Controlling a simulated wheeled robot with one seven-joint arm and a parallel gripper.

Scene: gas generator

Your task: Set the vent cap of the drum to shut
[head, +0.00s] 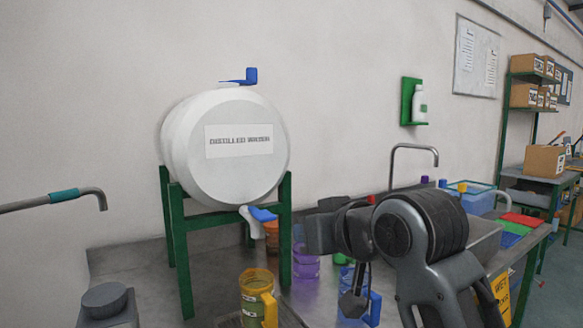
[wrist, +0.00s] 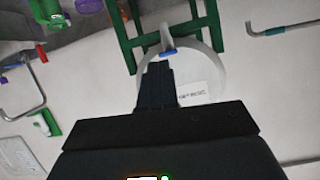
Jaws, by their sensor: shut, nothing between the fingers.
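The white drum (head: 225,150), labelled as distilled water, lies on its side in a green stand (head: 180,240). Its vent cap (head: 240,78) is on top, with a blue lever reaching right and bending up at its end. I cannot tell from this whether the cap is open. A white tap with a blue handle (head: 263,214) is low on the drum's front. My gripper (wrist: 158,68) is shut and empty, pointing toward the drum; the wrist view shows the drum (wrist: 205,75) upside down behind the fingers. The vent cap cannot be made out there. In the head view, my arm is right of the drum.
A curved faucet pipe (head: 415,148) rises at the right. The wall around the drum's top is clear.

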